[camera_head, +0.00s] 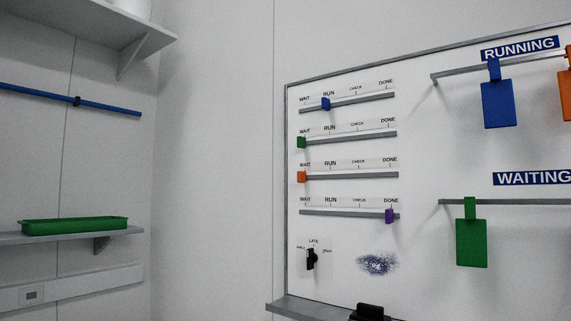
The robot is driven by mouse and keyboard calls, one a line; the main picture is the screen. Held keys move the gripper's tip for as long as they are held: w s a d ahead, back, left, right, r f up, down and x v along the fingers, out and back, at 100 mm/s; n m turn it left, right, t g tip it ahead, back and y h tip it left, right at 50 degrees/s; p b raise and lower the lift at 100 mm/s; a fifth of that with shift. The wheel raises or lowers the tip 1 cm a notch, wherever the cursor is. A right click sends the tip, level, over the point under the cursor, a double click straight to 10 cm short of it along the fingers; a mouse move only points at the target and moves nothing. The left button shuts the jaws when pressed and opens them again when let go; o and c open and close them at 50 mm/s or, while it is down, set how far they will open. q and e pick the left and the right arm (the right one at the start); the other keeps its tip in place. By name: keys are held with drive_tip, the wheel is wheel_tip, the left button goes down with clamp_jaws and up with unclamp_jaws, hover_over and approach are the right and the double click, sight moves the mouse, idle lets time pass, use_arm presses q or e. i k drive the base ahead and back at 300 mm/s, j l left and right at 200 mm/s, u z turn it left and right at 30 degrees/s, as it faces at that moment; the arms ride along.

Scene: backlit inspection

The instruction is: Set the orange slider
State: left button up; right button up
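The orange slider (302,177) is a small block on the third rail (350,176) of the whiteboard, in the camera_head view. It sits at the rail's left end, under the WAIT label. The rail's labels read WAIT, RUN, CHECK and DONE from left to right. Neither of my grippers shows in this view.
The blue slider (325,104) is near RUN, the green slider (301,142) at WAIT, the purple slider (390,216) at DONE. A black knob (311,259) sits below. Blue (499,103) and green (472,242) tags hang right. A green tray (73,225) lies on the left shelf.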

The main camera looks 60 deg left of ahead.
sight(301, 176)
drive_tip(key=u, duration=2)
drive_tip(key=k+j, duration=0.05)
